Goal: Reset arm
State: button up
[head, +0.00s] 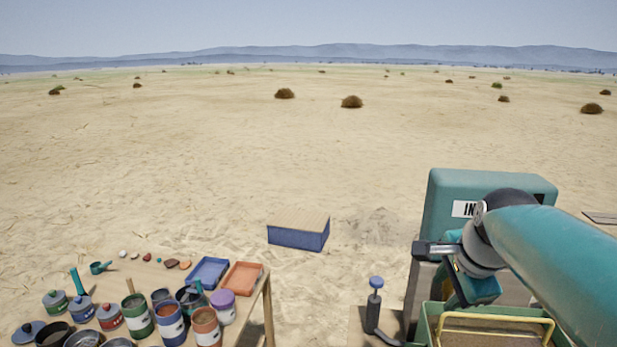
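My teal arm reaches in from the right edge of the head view. My gripper (437,250) is at its end, in front of a teal box-shaped machine (490,187) with a partly hidden white label. The gripper points left, above and behind a green tray (424,331) with a yellow handle. Its fingers are small and partly covered by the wrist, so whether they are open or shut is unclear. No held object can be made out.
A wooden table (262,290) at lower left carries paint cans, pots, small stones, a blue tray (208,271) and an orange tray (242,279). A blue crate (297,239) stands on the sand beyond. A blue-topped pump (375,300) stands left of the green tray. Open sand lies ahead.

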jog(key=s+a+f+n, duration=0.3)
jog(key=s+a+n, duration=0.1)
jog(key=s+n, duration=0.3)
jog(key=s+a+f+n, duration=0.4)
jog(key=s+n, duration=0.4)
jog(key=n, duration=0.1)
jog(key=shift+a+f+n, duration=0.3)
jog(key=shift+w, duration=0.1)
dwell(0.7)
jog(key=w+d+m+t+h, duration=0.35)
jog(key=w+d+t, duration=0.35)
jog(key=w+d, duration=1.2)
jog(key=w+d+f+n+t+y, duration=0.2)
jog(key=w+d+f+t+y, duration=0.2)
jog(key=d+f+t, duration=0.25)
jog(key=shift+g, duration=0.45)
jog(key=w, duration=1.4)
jog(key=shift+a+f, duration=0.1)
jog(key=shift+f, duration=0.15)
